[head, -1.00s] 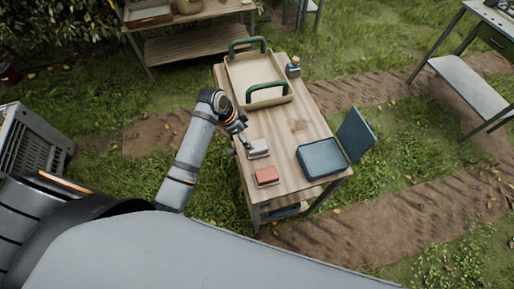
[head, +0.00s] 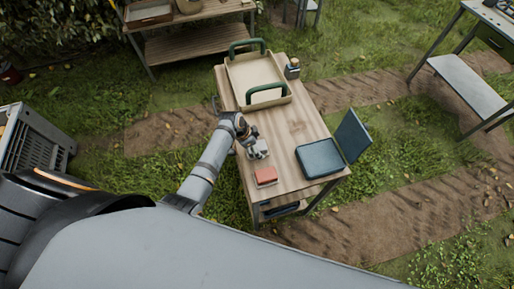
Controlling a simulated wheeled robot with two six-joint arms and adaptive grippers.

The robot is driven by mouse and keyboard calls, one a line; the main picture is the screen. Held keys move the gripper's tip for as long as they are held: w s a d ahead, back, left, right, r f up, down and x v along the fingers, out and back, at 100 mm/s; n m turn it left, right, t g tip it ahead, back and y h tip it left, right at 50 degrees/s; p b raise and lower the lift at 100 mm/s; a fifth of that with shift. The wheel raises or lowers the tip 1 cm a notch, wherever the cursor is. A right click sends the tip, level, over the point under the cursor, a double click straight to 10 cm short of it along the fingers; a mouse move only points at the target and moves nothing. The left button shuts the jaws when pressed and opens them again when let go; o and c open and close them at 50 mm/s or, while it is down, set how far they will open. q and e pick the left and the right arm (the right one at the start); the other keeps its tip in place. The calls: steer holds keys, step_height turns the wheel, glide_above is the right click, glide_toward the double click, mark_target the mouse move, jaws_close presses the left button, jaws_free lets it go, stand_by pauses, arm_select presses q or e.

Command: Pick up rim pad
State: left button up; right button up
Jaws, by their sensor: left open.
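Two small pads lie at the left edge of the wooden table (head: 283,196): a red one (head: 266,175) in front and a pale grey-white one (head: 260,153) just behind it. I cannot tell from their look which is the rim pad. My left gripper (head: 251,147) is open, low over the pale pad, and partly covers it. Whether the fingers touch it is too small to tell. My right gripper does not show.
A beige tray with green handles (head: 233,85) stands at the table's back. A small dark bottle (head: 292,68) is beside it. A blue-grey case (head: 299,163) with a raised lid (head: 352,136) lies at the right. The table's middle is clear.

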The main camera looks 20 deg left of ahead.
arm_select(q)
steer(key=shift+c, duration=0.5)
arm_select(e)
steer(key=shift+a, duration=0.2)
arm_select(q)
steer(key=shift+c, duration=1.2)
steer(key=c, duration=0.9)
steer(key=shift+r, duration=0.1)
